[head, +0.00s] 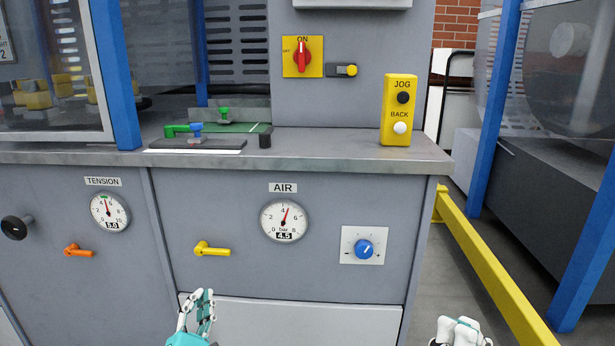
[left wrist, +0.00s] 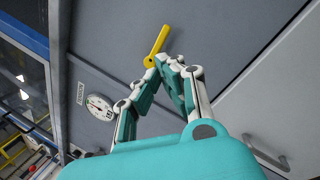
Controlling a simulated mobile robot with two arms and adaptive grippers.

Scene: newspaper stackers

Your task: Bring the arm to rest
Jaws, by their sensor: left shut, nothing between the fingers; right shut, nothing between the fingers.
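My left gripper (head: 204,298) is low in the head view, in front of the grey cabinet (head: 330,190), below the yellow lever (head: 212,249). Its fingers are shut and empty. In the left wrist view the closed fingertips (left wrist: 166,62) appear just below the yellow lever (left wrist: 157,45); I cannot tell whether they touch it. In the head view the lever lies level, its handle pointing right. My right gripper (head: 460,325) is at the bottom right edge of the head view, shut and empty, beside the cabinet's right side. Both arms are mostly out of the frame.
The cabinet front carries an AIR gauge (head: 284,220), a blue knob (head: 364,249), a TENSION gauge (head: 109,212) and an orange lever (head: 79,250). A yellow JOG/BACK box (head: 398,110) stands on the countertop. A yellow floor rail (head: 490,270) runs along the right.

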